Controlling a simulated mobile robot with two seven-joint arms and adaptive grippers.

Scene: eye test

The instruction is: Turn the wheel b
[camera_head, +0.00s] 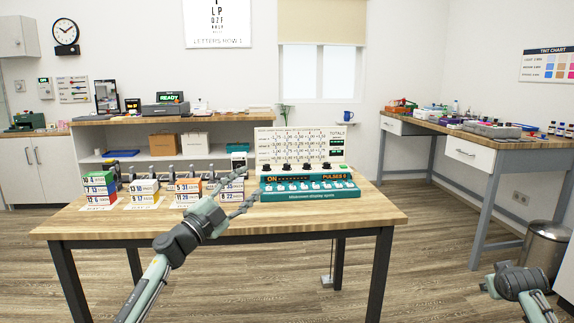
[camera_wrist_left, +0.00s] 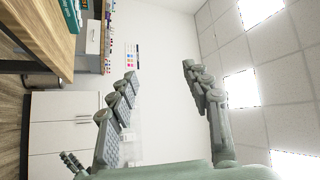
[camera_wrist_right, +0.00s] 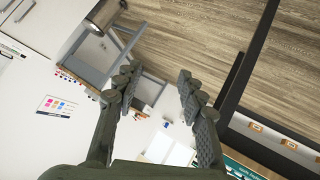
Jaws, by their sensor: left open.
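No label b is readable, so I cannot tell which part is wheel b. A white panel (camera_head: 299,146) with rows of numbers stands on the wooden table, with several dark knobs (camera_head: 306,167) along its lower edge. In front of it is a teal console (camera_head: 310,188) with a lit "ON" and "PULSES 6" strip. My left gripper (camera_head: 250,187) reaches over the table's front, just left of the console in the picture. Its fingers are apart and empty in the left wrist view (camera_wrist_left: 159,70). My right gripper is open and empty in the right wrist view (camera_wrist_right: 160,72), away from the table.
Several coloured number blocks (camera_head: 100,190) with dark levers stand on the left of the table (camera_head: 340,215). The table's right end is bare. A side desk (camera_head: 475,150) with small items stands right. A metal bin (camera_head: 545,245) is near my right arm.

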